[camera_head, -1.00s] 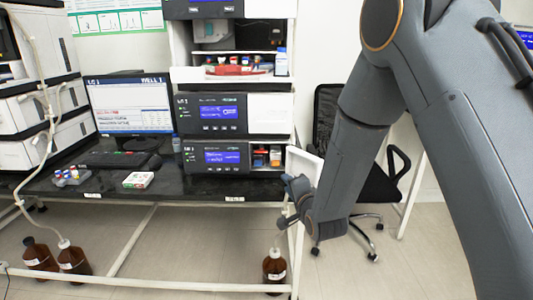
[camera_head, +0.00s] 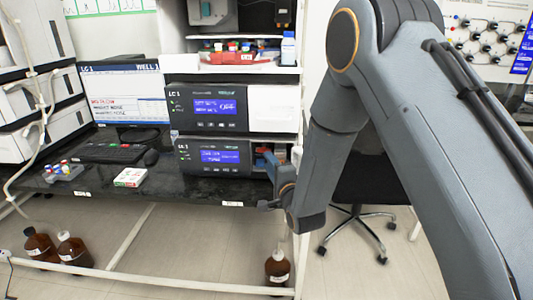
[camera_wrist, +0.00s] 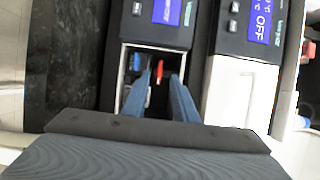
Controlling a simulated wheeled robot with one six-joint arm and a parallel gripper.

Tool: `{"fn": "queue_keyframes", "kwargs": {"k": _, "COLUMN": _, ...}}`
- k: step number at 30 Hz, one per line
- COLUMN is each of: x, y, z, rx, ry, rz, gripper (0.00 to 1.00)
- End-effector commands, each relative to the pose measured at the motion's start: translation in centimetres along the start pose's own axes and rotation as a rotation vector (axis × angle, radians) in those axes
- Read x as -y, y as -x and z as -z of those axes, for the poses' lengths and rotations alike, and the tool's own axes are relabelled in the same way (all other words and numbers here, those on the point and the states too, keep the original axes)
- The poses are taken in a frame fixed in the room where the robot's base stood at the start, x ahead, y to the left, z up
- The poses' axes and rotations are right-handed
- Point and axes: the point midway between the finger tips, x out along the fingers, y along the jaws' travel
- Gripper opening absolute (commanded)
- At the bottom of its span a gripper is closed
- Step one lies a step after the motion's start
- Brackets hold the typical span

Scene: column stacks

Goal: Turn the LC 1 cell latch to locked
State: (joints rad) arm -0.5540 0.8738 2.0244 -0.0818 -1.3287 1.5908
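The lower instrument module (camera_head: 212,172), with a lit blue screen, has an open compartment (camera_head: 262,157) at its right end. In the wrist view the compartment (camera_wrist: 128,90) holds a red upright piece (camera_wrist: 160,70) and a blue item (camera_wrist: 137,62). Whether the red piece is the cell latch I cannot tell. My gripper (camera_head: 270,184) is in front of the compartment. In the wrist view its two blue fingers (camera_wrist: 162,84) are apart, with the red piece showing between them. I see no contact. The latch's position cannot be read.
The upper module (camera_head: 207,108), marked LC 1, has a white front panel (camera_head: 273,107). A small white-and-green box (camera_head: 130,177) and a vial rack (camera_head: 64,171) are on the black bench (camera_head: 100,188). Brown bottles (camera_head: 277,268) stand below. A chair (camera_head: 372,185) is behind my arm.

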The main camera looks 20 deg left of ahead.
Motion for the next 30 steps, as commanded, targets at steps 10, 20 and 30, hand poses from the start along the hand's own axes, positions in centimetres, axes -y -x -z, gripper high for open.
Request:
{"fn": "queue_keyframes", "kwargs": {"k": 10, "x": 0.0, "y": -4.9, "z": 0.7, "rx": -0.008, "ry": 0.000, "rz": 0.000, "gripper": 0.26}}
{"fn": "queue_keyframes", "kwargs": {"k": 20, "x": 0.0, "y": -6.0, "z": 0.5, "rx": -0.006, "ry": 0.000, "rz": -0.001, "gripper": 0.26}}
{"fn": "queue_keyframes", "kwargs": {"k": 30, "x": 0.0, "y": -5.9, "z": 0.4, "rx": -0.005, "ry": 0.000, "rz": -0.001, "gripper": 0.00}}
